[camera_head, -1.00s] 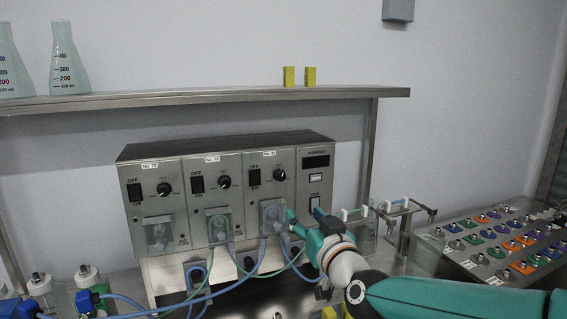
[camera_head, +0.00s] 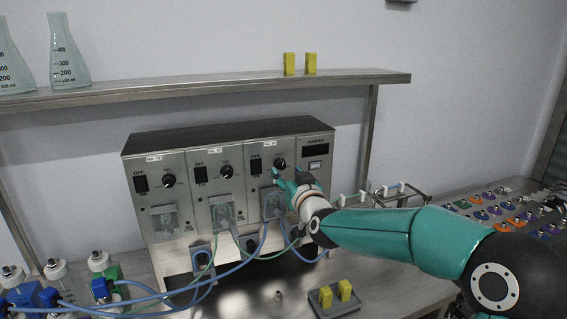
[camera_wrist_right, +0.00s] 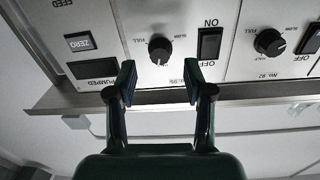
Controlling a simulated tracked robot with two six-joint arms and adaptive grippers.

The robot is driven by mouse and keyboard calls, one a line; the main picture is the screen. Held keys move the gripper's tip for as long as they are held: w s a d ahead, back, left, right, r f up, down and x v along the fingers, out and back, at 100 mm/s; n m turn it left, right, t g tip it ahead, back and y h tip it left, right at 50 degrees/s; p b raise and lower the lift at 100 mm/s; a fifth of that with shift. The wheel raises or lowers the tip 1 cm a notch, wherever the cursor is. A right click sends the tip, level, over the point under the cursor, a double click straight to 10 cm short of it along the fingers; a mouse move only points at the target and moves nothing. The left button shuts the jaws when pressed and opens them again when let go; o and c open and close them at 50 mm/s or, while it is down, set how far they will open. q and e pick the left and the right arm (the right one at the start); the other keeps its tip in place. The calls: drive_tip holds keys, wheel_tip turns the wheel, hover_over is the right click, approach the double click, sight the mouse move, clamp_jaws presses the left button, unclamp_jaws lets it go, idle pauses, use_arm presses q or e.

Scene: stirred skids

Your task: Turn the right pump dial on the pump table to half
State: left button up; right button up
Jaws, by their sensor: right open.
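The pump unit (camera_head: 230,148) is a grey metal box with three pump panels. Its right pump dial (camera_head: 280,163) is a black knob right of the OFF/ON switch. My right gripper (camera_head: 277,176) is just below and in front of this dial. In the right wrist view, which is upside down, the dial (camera_wrist_right: 160,49) lies centred beyond the gap between the open fingers of my right gripper (camera_wrist_right: 160,84). The fingers seem apart from the knob and hold nothing. My left gripper is out of view.
The middle dial (camera_head: 227,172) and left dial (camera_head: 169,181) are on the same front. The right switch (camera_wrist_right: 209,42) is close beside the right dial. Blue tubes (camera_head: 235,268) hang below the pumps. A tray (camera_head: 336,309) with yellow blocks lies in front.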

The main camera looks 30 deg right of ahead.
sight(282, 167)
drive_tip(key=shift+p+x, duration=0.5)
drive_tip(key=shift+x, duration=1.45)
